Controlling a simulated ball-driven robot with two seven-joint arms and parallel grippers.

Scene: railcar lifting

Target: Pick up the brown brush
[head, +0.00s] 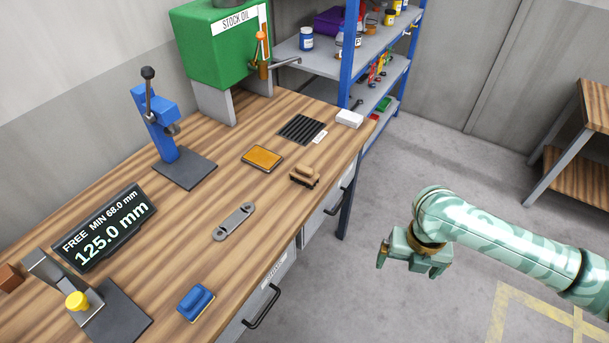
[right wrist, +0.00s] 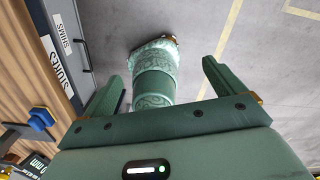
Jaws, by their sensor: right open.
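The brown brush (head: 304,175) lies on the wooden workbench (head: 225,185) near its front edge, toward the right end. It has a light brown handle on top and a darker lower part. My right gripper (head: 410,262) is open and empty, out over the floor in front of the bench, to the right of the brush and apart from it. In the right wrist view my open fingers (right wrist: 160,85) have nothing held between them; part of my own body shows beyond them. The brush does not show in that view. My left gripper is not in view.
A blue brush (head: 196,302), a grey metal link (head: 234,222), an orange-topped pad (head: 262,158) and a black ribbed mat (head: 302,129) lie on the bench. A blue press (head: 160,125) and a display (head: 105,228) stand behind. Drawer handles (head: 262,306) jut from the front.

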